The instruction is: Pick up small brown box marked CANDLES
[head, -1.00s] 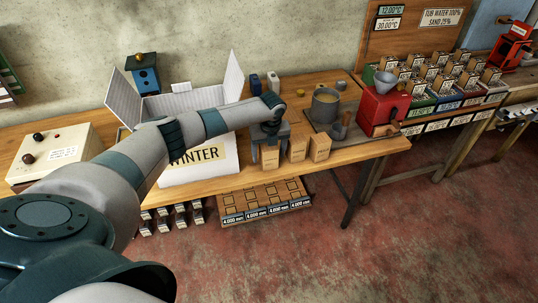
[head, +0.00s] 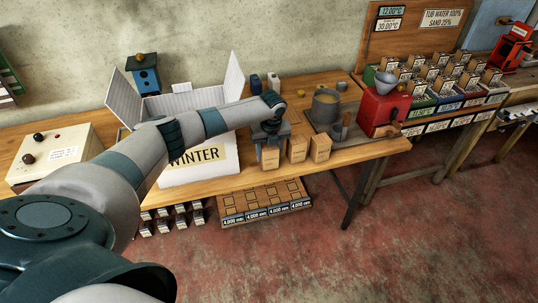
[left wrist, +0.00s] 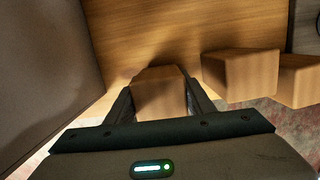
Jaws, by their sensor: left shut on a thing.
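Three small brown boxes stand in a row at the front edge of the wooden table. My left gripper (head: 270,151) is shut on the leftmost brown box (head: 270,161), its fingers on either side of it. In the left wrist view this box (left wrist: 160,97) sits between the two fingers (left wrist: 160,105). The middle brown box (head: 298,149) and the right brown box (head: 320,148) stand just to its right, apart from the fingers. The lettering on these boxes is too small to read, so I cannot tell which says CANDLES. My right gripper is not in view.
An open white carton marked WINTER (head: 196,160) stands close on the left of the held box. A tray with a metal pot (head: 326,104) and a red grinder (head: 384,110) are to the right. A low crate of boxes (head: 262,204) sits below the table (head: 370,152).

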